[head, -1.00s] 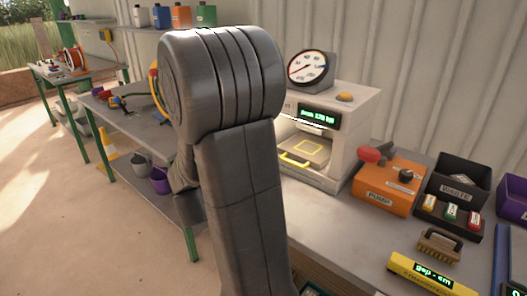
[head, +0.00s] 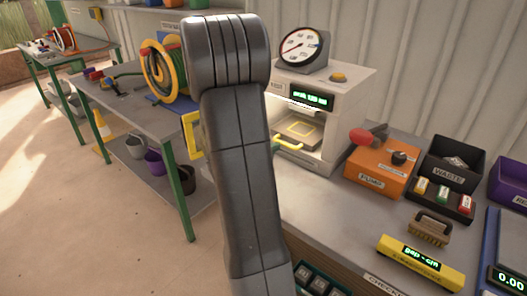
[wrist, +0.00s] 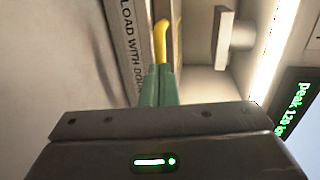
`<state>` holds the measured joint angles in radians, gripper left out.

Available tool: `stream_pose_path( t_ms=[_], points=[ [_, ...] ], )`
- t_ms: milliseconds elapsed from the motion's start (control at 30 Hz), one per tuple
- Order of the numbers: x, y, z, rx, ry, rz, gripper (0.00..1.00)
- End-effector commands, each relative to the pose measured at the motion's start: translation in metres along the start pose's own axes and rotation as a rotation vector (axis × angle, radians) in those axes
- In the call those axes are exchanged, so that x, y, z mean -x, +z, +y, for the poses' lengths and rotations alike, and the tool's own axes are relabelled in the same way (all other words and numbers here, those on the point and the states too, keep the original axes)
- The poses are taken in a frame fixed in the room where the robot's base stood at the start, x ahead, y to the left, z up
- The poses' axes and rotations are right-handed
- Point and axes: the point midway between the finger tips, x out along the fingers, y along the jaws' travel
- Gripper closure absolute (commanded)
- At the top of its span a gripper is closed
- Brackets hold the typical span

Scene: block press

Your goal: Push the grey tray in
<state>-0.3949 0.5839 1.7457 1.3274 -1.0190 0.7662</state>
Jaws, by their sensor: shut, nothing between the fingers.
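The white press (head: 345,115) stands on the bench with its front opening showing. The grey tray (head: 312,129) lies inside the opening, with a yellow-outlined square on it and a yellow handle (head: 289,143) at its front. In the wrist view, my gripper (wrist: 161,72) has its green fingers together and empty, and the tips are right at the yellow handle (wrist: 161,40). I cannot tell whether they touch it. In the head view, my arm hides most of the gripper and the left side of the press; only a bit of green shows beside the handle.
An orange pump box (head: 375,170) with a red-knobbed lever stands right of the press. A black waste bin (head: 455,160) and a yellow gauge bar (head: 420,262) are further right. A hose reel (head: 165,70) is on the left bench.

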Motion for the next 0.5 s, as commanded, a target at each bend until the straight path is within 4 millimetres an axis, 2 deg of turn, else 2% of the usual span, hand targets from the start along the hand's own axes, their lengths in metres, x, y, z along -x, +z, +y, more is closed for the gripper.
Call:
stream_pose_path(
  t_ms=[167,500],
  points=[
    [-0.0126,0.0,-0.0003,0.0,0.0,0.001,1.0],
    [-0.0138,0.0003,0.0,0.0,0.0,-0.001,1.0]
  ],
)
